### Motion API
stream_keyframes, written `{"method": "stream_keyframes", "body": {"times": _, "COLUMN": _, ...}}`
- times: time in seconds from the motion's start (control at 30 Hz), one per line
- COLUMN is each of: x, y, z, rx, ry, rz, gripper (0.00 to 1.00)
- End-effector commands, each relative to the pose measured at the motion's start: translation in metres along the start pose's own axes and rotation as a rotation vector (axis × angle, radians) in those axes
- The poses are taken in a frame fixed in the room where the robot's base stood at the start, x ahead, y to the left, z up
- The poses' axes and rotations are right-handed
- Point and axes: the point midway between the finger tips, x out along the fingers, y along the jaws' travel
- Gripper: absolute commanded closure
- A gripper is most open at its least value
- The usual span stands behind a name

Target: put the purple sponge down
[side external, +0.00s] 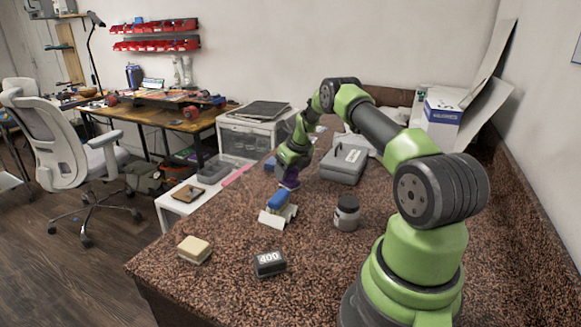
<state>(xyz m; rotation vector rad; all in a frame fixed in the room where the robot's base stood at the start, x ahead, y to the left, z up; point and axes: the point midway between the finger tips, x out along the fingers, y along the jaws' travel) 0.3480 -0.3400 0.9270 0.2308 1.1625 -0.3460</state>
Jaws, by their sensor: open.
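The purple sponge (290,185) is at the lower end of my gripper (287,174), near the middle of the speckled counter (225,222). My gripper points down over it and its jaws are open. The jaws and the arm's end hide part of the sponge, so only a small purple patch shows. The sponge appears to be at counter level; I cannot tell whether the jaws still touch it.
A blue block on a white piece (277,216) lies just in front. A grey case (343,165) is to the right. A jar (347,213), a black "400" block (269,263) and a yellowish sponge (194,250) stand nearer. The counter's left front is mostly clear.

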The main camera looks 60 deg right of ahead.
Motion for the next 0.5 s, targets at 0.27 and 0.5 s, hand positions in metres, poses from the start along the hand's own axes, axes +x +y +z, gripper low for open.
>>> {"method": "stream_keyframes", "body": {"times": 0.27, "x": -0.029, "y": 0.0, "z": 0.002, "rx": -0.001, "ry": -0.001, "rz": -0.001, "gripper": 0.37}}
{"method": "stream_keyframes", "body": {"times": 0.5, "x": -0.079, "y": -0.001, "z": 0.002, "rx": 0.001, "ry": -0.003, "rz": -0.002, "gripper": 0.37}}
